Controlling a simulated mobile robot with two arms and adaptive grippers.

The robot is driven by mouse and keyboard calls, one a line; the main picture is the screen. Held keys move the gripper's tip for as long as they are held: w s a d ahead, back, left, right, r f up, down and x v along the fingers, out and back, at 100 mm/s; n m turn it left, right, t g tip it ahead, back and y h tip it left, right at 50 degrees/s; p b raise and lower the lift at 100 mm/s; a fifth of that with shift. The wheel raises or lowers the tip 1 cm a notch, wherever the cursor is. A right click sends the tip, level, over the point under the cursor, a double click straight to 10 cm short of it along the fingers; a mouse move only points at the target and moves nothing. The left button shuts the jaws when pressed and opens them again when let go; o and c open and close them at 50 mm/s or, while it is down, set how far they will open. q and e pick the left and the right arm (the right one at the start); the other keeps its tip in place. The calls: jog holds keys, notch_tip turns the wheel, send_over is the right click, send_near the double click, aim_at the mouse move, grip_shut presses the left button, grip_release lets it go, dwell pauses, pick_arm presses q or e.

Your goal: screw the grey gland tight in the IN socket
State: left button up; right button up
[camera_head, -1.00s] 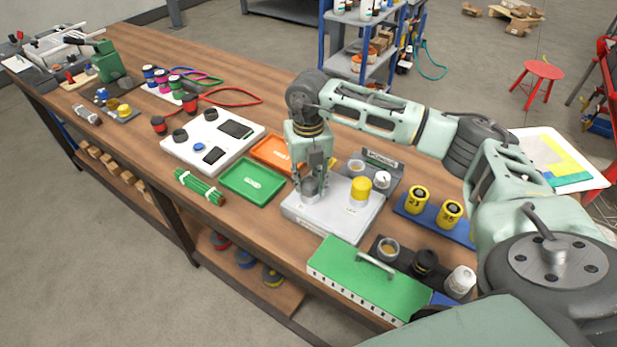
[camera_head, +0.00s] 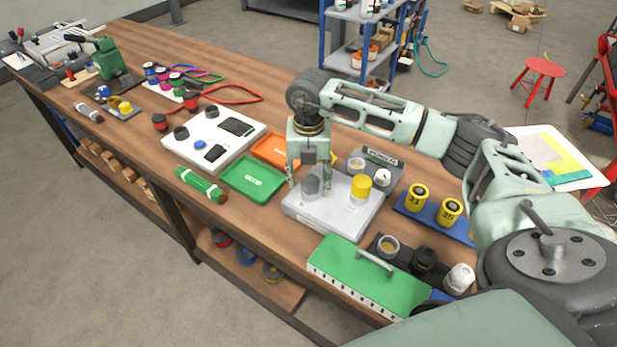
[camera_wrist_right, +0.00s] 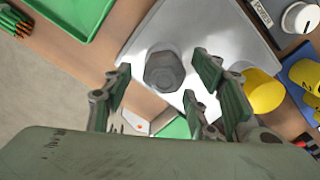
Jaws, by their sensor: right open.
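The grey gland (camera_head: 311,187) stands upright at the left end of the light grey pump block (camera_head: 325,222). Its hexagonal top shows in the right wrist view (camera_wrist_right: 164,72). My right gripper (camera_head: 309,184) is above the block with its fingers spread on either side of the gland, apart from it. The gland's lower part and the IN marking cannot be made out clearly. A yellow gland (camera_head: 361,188) stands on the same block to the right; it also shows in the wrist view (camera_wrist_right: 262,92). My left gripper is not in view.
A dark box with a POWER label and white knob (camera_head: 382,177) stands behind the block. A green case (camera_head: 365,280) lies in front, a green tray (camera_head: 254,180) to the left. Yellow numbered cylinders (camera_head: 417,197) stand on a blue mat at the right.

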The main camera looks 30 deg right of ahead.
jog(key=shift+f+n+b, duration=0.1)
jog(key=shift+n+b, duration=0.5)
jog(key=shift+n, duration=1.7)
jog(key=shift+n+b, duration=0.7)
jog(key=shift+n, duration=1.6)
jog(key=c, duration=1.2)
jog(key=m, duration=0.5)
jog(key=shift+m+p, duration=0.4)
jog(key=m, duration=0.3)
jog(key=shift+p, duration=0.3)
